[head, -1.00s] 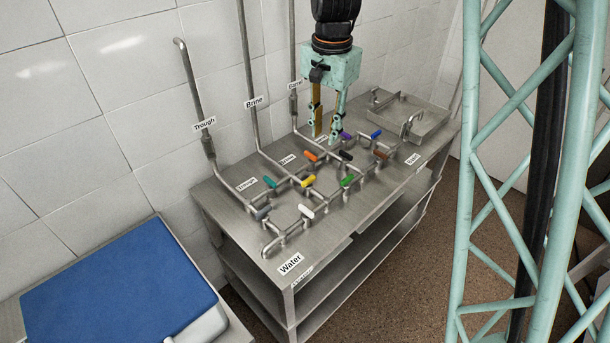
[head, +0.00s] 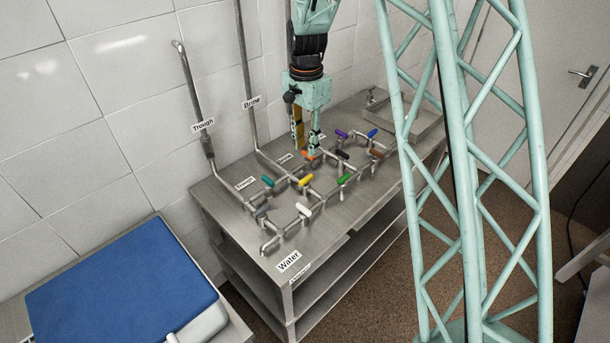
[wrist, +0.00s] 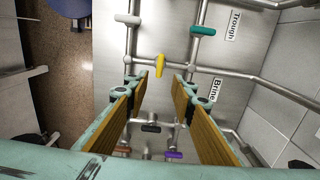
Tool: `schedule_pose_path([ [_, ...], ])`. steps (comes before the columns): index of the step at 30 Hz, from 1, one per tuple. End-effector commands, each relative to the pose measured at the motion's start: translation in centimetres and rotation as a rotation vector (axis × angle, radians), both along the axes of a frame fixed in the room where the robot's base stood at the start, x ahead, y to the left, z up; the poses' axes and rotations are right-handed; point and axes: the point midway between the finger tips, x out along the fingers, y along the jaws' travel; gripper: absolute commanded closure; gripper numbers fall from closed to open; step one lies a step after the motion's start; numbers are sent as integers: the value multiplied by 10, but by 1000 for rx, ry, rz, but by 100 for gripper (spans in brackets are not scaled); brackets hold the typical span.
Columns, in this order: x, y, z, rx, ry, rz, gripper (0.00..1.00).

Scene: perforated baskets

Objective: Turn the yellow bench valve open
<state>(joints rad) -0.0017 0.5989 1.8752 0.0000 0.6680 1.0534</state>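The yellow valve handle (head: 305,180) is a short bar on the pipework of a steel bench. In the wrist view the yellow handle (wrist: 160,66) lies crosswise to the short pipe beneath it. My gripper (head: 307,149) points down above the bench, behind the yellow handle, close to the orange handle (head: 309,156). In the wrist view my gripper's two fingers (wrist: 160,85) are spread wide and empty. The yellow handle shows beyond the fingertips, roughly centred between them and not touched.
Other handles are close by: teal (head: 268,181), white (head: 303,209), green (head: 344,179) and black (head: 342,154). Purple (wrist: 174,155) and black handles show between the fingers. Upright pipes (head: 195,110) stand along the wall. A blue-topped box (head: 120,285) stands at lower left.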

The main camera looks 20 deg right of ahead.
Motion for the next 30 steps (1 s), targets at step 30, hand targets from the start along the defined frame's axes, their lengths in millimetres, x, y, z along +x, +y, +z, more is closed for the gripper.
schedule_pose_path([
  [30, -1, 0, -59, 0, 2, 1, 77],
])
